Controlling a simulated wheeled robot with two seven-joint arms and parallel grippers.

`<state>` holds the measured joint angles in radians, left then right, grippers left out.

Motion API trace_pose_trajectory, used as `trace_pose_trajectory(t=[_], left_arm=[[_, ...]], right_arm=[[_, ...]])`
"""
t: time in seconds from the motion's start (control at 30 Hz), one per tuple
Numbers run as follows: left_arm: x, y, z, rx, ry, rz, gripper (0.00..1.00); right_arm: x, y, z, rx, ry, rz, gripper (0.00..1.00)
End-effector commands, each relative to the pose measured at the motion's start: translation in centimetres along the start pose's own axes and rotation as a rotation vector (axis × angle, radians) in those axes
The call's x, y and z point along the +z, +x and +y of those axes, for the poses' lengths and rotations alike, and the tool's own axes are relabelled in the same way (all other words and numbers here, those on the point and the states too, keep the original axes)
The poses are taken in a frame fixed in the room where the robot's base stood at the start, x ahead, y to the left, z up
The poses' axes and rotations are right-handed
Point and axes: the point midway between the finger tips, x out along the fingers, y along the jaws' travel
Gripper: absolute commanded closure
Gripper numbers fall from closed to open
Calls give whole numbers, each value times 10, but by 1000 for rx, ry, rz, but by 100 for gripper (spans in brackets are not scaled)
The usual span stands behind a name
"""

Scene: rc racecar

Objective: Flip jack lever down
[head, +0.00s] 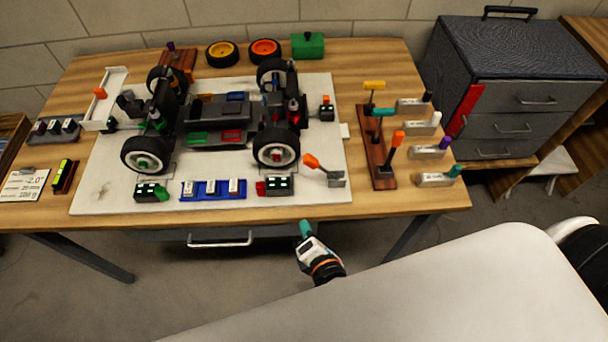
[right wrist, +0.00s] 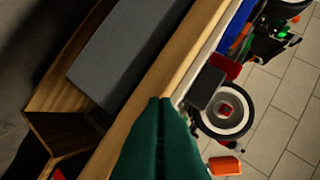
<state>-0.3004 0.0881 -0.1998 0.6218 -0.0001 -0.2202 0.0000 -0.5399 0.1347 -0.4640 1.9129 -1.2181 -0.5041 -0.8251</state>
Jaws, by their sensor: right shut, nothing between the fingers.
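The jack lever has an orange handle (head: 311,161) that slants up to the left from a grey base (head: 336,179) at the front right of the white board. An orange block, likely this handle, also shows at the lower edge of the right wrist view (right wrist: 225,166). My right gripper (head: 305,229), with teal fingertips, is in front of the table's front edge, below and apart from the lever. In the right wrist view its teal fingers (right wrist: 160,105) are together with nothing between them. My left gripper is not in view.
The RC car chassis (head: 215,120) stands on the white board (head: 110,190). A small black box (head: 279,185) is left of the lever. A wooden tool rack (head: 378,160) with upright coloured handles stands to its right. A drawer handle (head: 220,241) juts below the tabletop.

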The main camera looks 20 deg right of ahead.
Motion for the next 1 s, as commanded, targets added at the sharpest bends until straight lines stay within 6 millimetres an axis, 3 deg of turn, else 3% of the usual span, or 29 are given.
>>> trace_pose_trajectory(t=[0.2,0.33,0.77,1.0], left_arm=[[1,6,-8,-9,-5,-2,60],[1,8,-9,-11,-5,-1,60],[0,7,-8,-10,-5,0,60],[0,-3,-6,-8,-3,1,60]], right_arm=[[-21,-15,-44,-100,-115,77,100],[-31,-23,-62,-137,-162,116,100],[-34,-23,-67,-145,-174,125,100],[-39,9,-74,-146,-175,126,100]])
